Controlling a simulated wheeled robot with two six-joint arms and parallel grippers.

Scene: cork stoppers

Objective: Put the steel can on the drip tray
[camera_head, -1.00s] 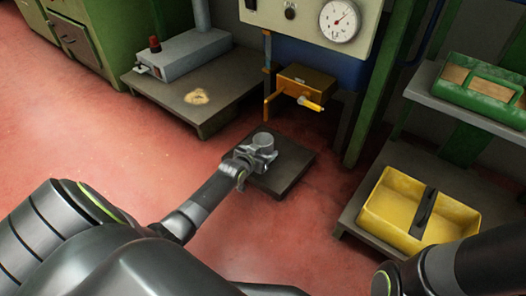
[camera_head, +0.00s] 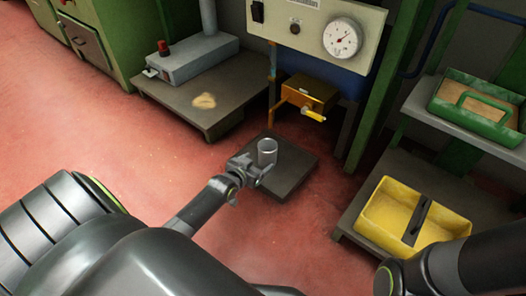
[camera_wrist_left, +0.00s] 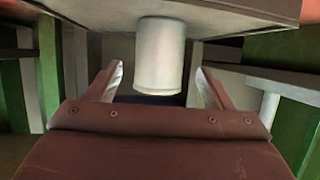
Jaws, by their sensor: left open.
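The steel can (camera_head: 267,152) is a small grey cylinder. It stands upright on the dark, flat drip tray (camera_head: 296,183), which lies on the floor below an orange valve box. My left gripper (camera_head: 258,168) is beside the can on its near left side. In the left wrist view, which looks upside down, the can (camera_wrist_left: 160,55) meets a grey surface at the top. My open left gripper (camera_wrist_left: 160,72) has one finger on each side of it, with visible gaps. My right gripper is out of view.
The orange valve box (camera_head: 308,93) with its handle hangs above and behind the can. A low grey platform (camera_head: 205,113) stands at the left back. A yellow bin (camera_head: 390,213) and a green tray (camera_head: 490,122) are on shelves at the right. Red floor is clear at left.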

